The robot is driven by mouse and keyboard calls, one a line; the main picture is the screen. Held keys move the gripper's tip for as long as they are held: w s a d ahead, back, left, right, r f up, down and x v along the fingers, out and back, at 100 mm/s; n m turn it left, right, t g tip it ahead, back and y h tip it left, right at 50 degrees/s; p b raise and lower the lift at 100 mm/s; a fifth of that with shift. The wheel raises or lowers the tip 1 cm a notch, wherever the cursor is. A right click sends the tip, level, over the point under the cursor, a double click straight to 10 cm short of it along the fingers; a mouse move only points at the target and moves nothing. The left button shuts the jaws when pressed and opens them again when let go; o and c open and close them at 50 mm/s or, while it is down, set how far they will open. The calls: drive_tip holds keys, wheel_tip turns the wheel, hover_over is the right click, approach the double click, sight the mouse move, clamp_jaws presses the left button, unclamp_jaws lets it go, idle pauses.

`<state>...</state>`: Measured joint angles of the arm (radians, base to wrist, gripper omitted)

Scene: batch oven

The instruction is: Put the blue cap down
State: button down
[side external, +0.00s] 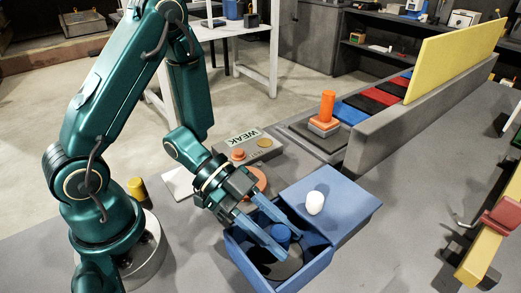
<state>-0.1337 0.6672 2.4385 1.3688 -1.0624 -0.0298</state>
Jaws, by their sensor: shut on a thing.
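The blue cap (281,233) is a small blue round piece seen between the fingers of my gripper (289,245). My gripper is shut on it and points down into the open part of a blue box (236,252). A dark round piece (272,270) shows inside the box, below the cap. Whether the cap touches it or hangs above it, I cannot tell. The fingers hide part of the cap and the box's inside.
A flat blue top (335,195) with a white egg-shaped knob (315,203) adjoins the box's opening. A grey panel marked WEAK (252,147) is behind my gripper. An orange handle (327,106) stands by a low grey wall (400,132). Bare table lies right of the box.

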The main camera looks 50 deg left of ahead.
drive_tip(key=shift+f, duration=0.25)
drive_tip(key=shift+f, duration=0.3)
drive_tip(key=shift+c, duration=2.4)
unclamp_jaws()
